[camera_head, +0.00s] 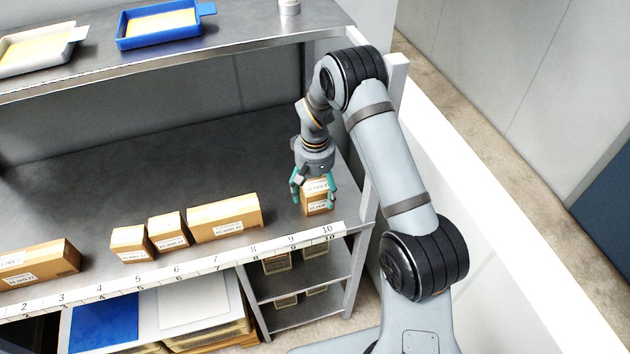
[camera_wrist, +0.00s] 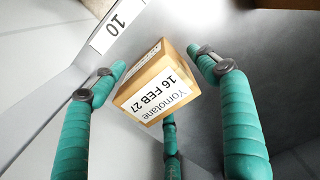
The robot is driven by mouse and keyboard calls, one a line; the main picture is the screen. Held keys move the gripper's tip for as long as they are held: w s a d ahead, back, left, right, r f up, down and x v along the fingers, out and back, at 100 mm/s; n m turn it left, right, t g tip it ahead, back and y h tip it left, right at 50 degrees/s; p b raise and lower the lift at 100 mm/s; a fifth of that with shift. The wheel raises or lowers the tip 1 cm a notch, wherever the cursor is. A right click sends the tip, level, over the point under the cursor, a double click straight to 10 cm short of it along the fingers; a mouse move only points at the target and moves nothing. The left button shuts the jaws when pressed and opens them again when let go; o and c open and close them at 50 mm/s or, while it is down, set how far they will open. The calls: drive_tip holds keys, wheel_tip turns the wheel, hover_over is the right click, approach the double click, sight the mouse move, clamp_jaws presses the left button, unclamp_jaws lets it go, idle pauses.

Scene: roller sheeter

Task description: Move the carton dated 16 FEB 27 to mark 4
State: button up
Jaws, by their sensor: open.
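The carton dated 16 FEB 27 (camera_wrist: 158,88) shows its "Yomotane 16 FEB 27" label in the wrist view. In the head view this small brown carton (camera_head: 316,207) stands on the dark shelf behind mark 10. My gripper (camera_head: 314,195) is directly above and around it, with green fingers pointing down. In the wrist view my gripper (camera_wrist: 160,85) has its fingers spread around the carton, with gaps at the two upper fingers. Contact at the lower finger is unclear. Mark 4 (camera_head: 99,289) is on the white numbered strip at the shelf's front edge, towards the left.
A long carton (camera_head: 223,218) and two small cartons (camera_head: 168,231) (camera_head: 129,243) stand in a row behind marks 5 to 8. Another long carton (camera_head: 38,263) stands behind marks 2 and 3. An upper shelf (camera_head: 255,32) holds a blue tray (camera_head: 130,42). The rear shelf surface is clear.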

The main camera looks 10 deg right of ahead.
sight(315, 187)
drive_tip(key=shift+w+r+b, duration=0.1)
drive_tip(key=shift+r+b, duration=0.25)
drive_tip(key=shift+r, duration=0.3)
wheel_tip(315, 187, up, 11)
drive_tip(key=b, duration=0.1)
drive_tip(key=shift+f, duration=0.2)
drive_tip(key=f+p, duration=0.1)
drive_tip(key=f, duration=1.1)
drive_tip(key=shift+s+p, duration=0.2)
drive_tip(key=shift+p, duration=0.1)
wheel_tip(315, 187, up, 3)
drive_tip(key=shift+w+f+b, duration=0.1)
drive_tip(key=shift+w+b, duration=0.05)
drive_tip(key=shift+b, duration=0.4)
drive_tip(key=shift+r, duration=0.5)
